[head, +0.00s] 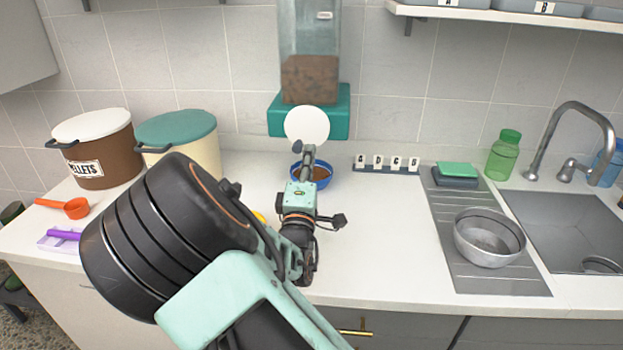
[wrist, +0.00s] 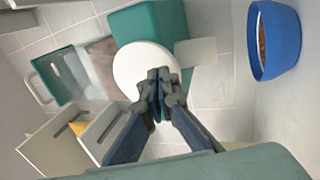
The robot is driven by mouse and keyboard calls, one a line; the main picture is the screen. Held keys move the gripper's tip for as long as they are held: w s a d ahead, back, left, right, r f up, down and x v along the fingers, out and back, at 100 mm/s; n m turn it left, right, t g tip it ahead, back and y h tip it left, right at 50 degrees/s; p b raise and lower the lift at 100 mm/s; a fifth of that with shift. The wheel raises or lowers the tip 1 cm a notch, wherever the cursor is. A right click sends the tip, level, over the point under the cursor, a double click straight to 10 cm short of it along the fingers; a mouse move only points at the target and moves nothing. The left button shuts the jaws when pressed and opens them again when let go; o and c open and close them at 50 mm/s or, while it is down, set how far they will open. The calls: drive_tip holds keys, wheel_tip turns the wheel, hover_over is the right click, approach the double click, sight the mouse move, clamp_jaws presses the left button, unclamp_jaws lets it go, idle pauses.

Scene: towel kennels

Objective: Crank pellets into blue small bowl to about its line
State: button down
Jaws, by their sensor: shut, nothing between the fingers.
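The pellet dispenser has a clear hopper (head: 309,45) partly filled with brown pellets and a teal body (head: 340,108). A round white disc (head: 307,124) is on its front; it also shows in the wrist view (wrist: 134,68). The blue small bowl (head: 325,183) stands on the counter below the dispenser with brown pellets inside; its blue side shows in the wrist view (wrist: 284,40). No line on it can be made out. My gripper (head: 303,147) is shut and empty, its fingertips (wrist: 158,76) in front of the disc's lower part. Whether they touch it is unclear.
A brown pellet bin (head: 108,150) and a cream bin with a teal lid (head: 177,128) stand left. Lettered tiles (head: 387,166), a metal bowl (head: 489,237), a green bottle (head: 504,155) and the sink (head: 570,225) are right. The counter's front middle is fairly clear.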

drive_tip(key=s+p, duration=0.1)
drive_tip(key=s, duration=0.6)
drive_tip(key=shift+a, duration=0.15)
drive_tip(key=shift+r+p, duration=0.1)
drive_tip(key=shift+p, duration=0.2)
